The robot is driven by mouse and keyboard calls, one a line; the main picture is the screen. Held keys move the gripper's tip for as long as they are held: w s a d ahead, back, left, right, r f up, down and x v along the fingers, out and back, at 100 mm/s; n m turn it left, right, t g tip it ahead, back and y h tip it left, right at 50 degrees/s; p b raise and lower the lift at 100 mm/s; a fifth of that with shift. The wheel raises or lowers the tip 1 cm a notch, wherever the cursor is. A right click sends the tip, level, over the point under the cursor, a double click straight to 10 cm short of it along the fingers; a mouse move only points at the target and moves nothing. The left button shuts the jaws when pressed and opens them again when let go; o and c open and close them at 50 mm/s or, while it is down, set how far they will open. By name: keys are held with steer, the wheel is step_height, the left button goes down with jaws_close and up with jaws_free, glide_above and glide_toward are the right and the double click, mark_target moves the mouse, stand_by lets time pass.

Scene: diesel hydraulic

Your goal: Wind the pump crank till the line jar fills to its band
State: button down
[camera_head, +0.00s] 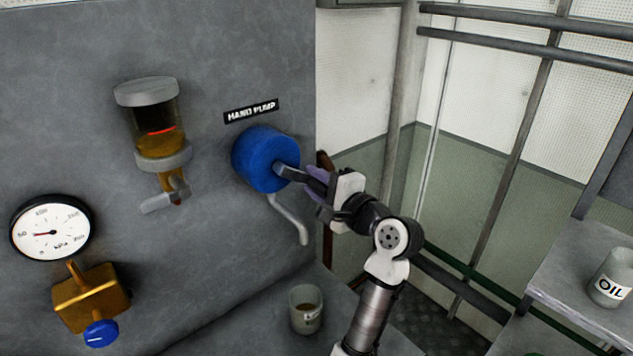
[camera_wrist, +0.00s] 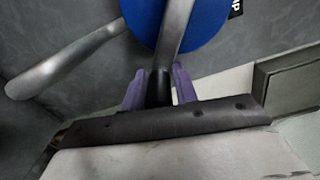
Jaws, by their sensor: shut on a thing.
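The blue hand pump (camera_head: 262,158) is on the grey panel below its HAND PUMP label (camera_head: 250,110). Its grey crank arm (camera_head: 289,173) points right and also shows in the wrist view (camera_wrist: 174,30). My gripper (camera_head: 318,184) is shut on the dark crank handle (camera_wrist: 159,88), with a purple finger on each side. The line jar (camera_head: 146,112) is left of the pump, with a grey lid and a red band (camera_head: 160,131). Amber fluid (camera_head: 163,144) stands in its lower part, with its top close below the band; the exact gap is hard to tell.
A bent grey pipe (camera_head: 288,219) hangs below the pump, close left of my gripper. A cup of brown liquid (camera_head: 306,309) stands on the ledge. A gauge (camera_head: 52,228) and a brass valve (camera_head: 91,296) with a blue knob are at left. An OIL can (camera_head: 612,278) stands at right.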

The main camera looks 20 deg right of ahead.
steer(key=c, duration=1.3)
jaws_free()
steer(key=shift+o, duration=0.2)
steer(key=shift+s, duration=0.1)
steer(key=b+v, duration=0.4)
steer(key=v, duration=0.9)
steer(key=shift+s, duration=0.35)
steer(key=shift+d, duration=0.15)
